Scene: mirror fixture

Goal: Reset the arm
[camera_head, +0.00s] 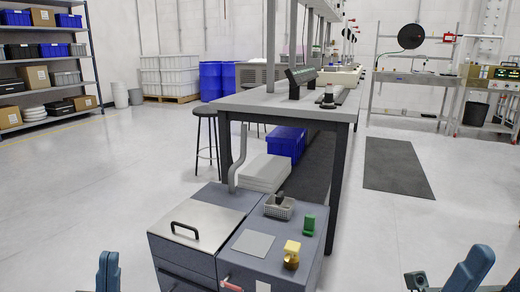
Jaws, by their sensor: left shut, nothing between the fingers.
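My left gripper (108,272) shows as a blue upright part at the bottom left edge, cut off by the frame. It is shut and empty, apart from the fixture cabinet. Blue parts of my right arm (470,270) show at the bottom right corner, and I cannot make out the state of its jaws. The grey fixture cabinet (254,258) stands between the arms. A metal lid with a black handle (186,230) is on its left half. A flat grey square plate (253,243), a yellow-and-brass piece (291,254) and a green piece (308,224) are on its right half.
A small grey basket (279,208) with a dark item sits at the cabinet's back. A red handle (231,285) is at its front. A long workbench (240,103) stands behind, with a stool (206,140) at its left.

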